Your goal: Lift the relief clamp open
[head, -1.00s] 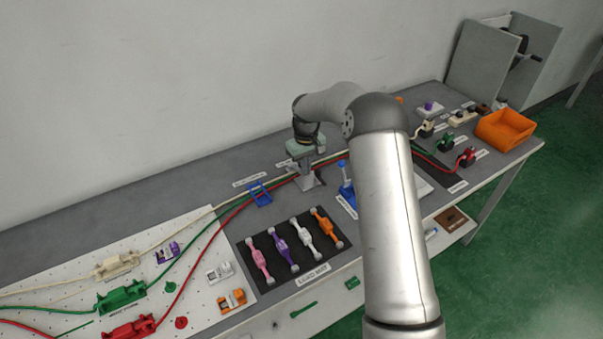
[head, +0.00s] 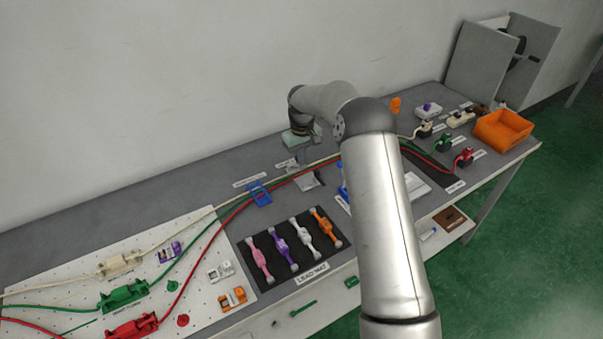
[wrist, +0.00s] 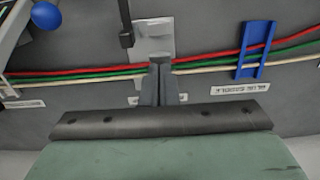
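A grey clamp-like fixture (head: 307,181) sits across the cables behind the lead mat. I take it for the relief clamp, but its label is too small to read. In the wrist view its light grey plate (wrist: 152,38) lies beyond my fingertips, with a dark bar (wrist: 125,25) beside it. Whether the clamp is open I cannot tell. My gripper (wrist: 160,64) points at the fixture with its fingers close together, and nothing shows between them. In the head view my gripper (head: 305,157) is just behind and above the fixture, partly hidden by its own body.
A blue bracket (head: 259,193) stands over the cables to the left; it also shows in the wrist view (wrist: 255,50). Red, green and cream cables (wrist: 90,73) run past the fixture. A blue knob (wrist: 46,15) is near. The lead mat (head: 264,281) lies in front.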

